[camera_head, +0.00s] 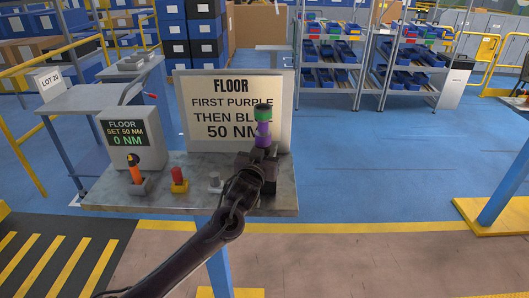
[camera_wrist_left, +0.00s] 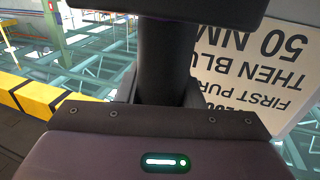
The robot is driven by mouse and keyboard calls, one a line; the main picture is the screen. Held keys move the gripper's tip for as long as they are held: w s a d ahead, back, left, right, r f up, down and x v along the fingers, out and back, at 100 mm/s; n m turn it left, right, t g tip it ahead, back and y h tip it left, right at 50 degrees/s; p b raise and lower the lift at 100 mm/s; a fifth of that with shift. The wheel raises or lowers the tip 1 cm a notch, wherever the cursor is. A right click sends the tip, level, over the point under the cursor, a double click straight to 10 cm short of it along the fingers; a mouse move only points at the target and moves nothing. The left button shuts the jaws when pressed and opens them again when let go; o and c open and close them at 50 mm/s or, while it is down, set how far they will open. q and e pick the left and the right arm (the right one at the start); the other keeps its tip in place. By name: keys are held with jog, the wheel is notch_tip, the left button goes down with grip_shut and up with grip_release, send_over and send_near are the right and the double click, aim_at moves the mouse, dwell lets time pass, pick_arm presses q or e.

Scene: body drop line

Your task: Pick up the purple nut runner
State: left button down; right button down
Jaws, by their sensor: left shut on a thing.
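The purple nut runner (camera_head: 263,131), with a green top end, stands upright in my left gripper (camera_head: 259,160), over the right part of the grey bench (camera_head: 235,203). My left gripper is shut on it, and the jaws hide its lower part. In the left wrist view a dark upright cylinder (camera_wrist_left: 167,65) fills the middle; I cannot tell which part of the tool it is. A dark housing with a small lit green strip lies in front of it. My right gripper is not in view.
A sign (camera_head: 235,105) reading first purple, then blue, 50 NM stands behind the bench. Blue floor at right is open.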

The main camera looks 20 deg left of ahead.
pick_arm(q)
notch_tip(320, 180, up, 19)
jog(key=b, duration=0.4)
send_over(265, 108)
jog(key=shift+f, duration=0.2)
jog(key=shift+r, duration=0.75)
